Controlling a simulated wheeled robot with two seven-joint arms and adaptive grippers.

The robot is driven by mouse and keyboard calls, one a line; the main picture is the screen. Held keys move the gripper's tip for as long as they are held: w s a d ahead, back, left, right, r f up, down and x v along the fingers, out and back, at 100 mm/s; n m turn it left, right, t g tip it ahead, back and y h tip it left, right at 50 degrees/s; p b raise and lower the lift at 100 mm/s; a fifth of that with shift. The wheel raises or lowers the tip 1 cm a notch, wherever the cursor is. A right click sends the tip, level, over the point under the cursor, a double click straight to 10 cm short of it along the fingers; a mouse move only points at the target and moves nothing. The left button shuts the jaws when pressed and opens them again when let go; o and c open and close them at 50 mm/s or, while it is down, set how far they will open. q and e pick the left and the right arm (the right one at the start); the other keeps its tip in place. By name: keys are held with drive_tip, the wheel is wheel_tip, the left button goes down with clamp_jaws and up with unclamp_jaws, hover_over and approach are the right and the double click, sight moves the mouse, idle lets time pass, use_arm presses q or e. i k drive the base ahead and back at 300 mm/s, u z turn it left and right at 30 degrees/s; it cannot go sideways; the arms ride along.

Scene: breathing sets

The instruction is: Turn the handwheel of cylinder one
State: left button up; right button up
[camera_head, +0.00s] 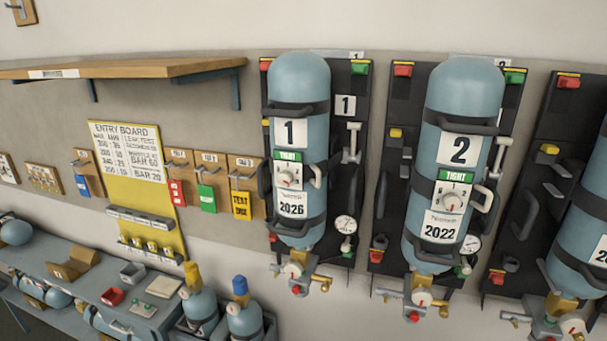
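Cylinder one (299,82) is a blue cylinder hung upside down on a black backplate (345,190), held by dark straps. It bears a "1" label, a green "TIGHT" tag, a small dial and a "2026" label. At its lower end is a brass valve (300,257) with a pale round part (293,270), a red knob (297,290) and a brass side outlet. Which of these parts is the handwheel I cannot tell for sure. A pressure gauge (345,224) sits right of the cylinder's lower end. Neither of my grippers is in view.
Cylinder two (466,85) hangs close on the right, and a third cylinder (590,220) is cut by the right edge. A wooden shelf (130,68) juts out at upper left. Below left, a bench (90,285) holds trays and small cylinders. Coloured tags hang beside cylinder one.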

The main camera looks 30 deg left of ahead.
sight(293, 269)
drive_tip(key=u, duration=0.8)
drive_tip(key=k, duration=0.55)
drive_tip(key=u, duration=0.85)
